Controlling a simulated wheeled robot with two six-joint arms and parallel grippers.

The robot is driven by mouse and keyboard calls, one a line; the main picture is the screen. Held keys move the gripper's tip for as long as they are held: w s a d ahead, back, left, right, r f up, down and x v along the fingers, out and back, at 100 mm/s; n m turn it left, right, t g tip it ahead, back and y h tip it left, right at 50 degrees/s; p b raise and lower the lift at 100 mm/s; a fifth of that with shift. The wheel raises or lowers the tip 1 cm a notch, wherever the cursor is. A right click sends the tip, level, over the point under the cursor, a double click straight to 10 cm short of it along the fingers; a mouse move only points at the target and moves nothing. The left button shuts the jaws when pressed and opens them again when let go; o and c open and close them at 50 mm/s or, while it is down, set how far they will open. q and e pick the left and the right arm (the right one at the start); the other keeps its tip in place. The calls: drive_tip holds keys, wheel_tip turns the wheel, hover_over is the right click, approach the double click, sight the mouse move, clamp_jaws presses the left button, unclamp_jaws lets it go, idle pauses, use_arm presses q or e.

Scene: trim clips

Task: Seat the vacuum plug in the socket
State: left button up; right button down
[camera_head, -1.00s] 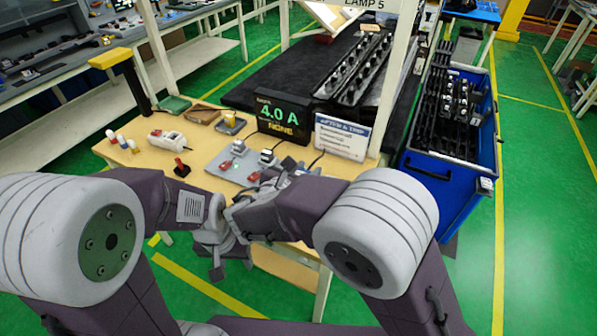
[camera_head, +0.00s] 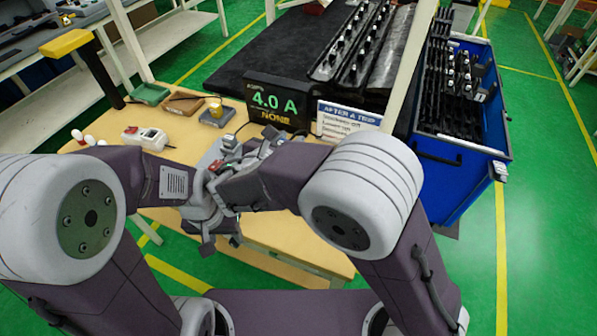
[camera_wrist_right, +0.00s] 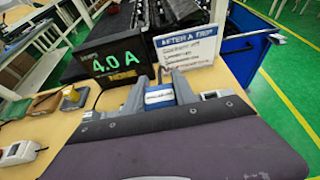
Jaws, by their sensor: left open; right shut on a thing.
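My right gripper (camera_wrist_right: 163,93) is shut on a plug (camera_wrist_right: 160,97) with a blue and white label, too small to read, seen between the fingers in the right wrist view. In the head view the right gripper (camera_head: 266,146) is over the bench, beside the grey socket panel (camera_head: 209,158). My arms hide much of that panel. A grey plug (camera_head: 230,143) and a red switch (camera_head: 216,166) show on it. I cannot tell whether the held plug touches a socket. My left gripper (camera_head: 222,244) is open and empty, pointing down near the bench's front edge.
A display (camera_head: 280,103) reading 4.0 A and NONE stands behind the panel, with an "AFTER A TRIP" sign (camera_head: 346,120) to its right. A white power strip (camera_head: 146,138) lies left. A blue bin (camera_head: 452,178) stands right. The bench front (camera_head: 290,235) is clear.

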drive_tip(key=f, duration=0.1)
drive_tip(key=f+b, duration=0.1)
drive_tip(key=s+f+b, duration=0.1)
drive_tip(key=shift+d, duration=0.25)
drive_tip(key=w+d+f+b, duration=0.1)
drive_tip(key=w+f, duration=0.2)
drive_tip(key=w, duration=0.1)
drive_tip(key=w+d+f+b, duration=0.1)
drive_tip(key=w+f, duration=0.2)
drive_tip(key=f, duration=0.1)
drive_tip(key=w+d+f+b, duration=0.1)
drive_tip(key=w+f, duration=0.2)
drive_tip(key=w, duration=0.1)
drive_tip(key=shift+w+d+f+b, duration=0.15)
drive_tip(key=shift+w+d+b, duration=0.15)
drive_tip(key=shift+w+b, duration=0.05)
wheel_tip(320, 180, down, 4)
drive_tip(key=shift+f, duration=0.1)
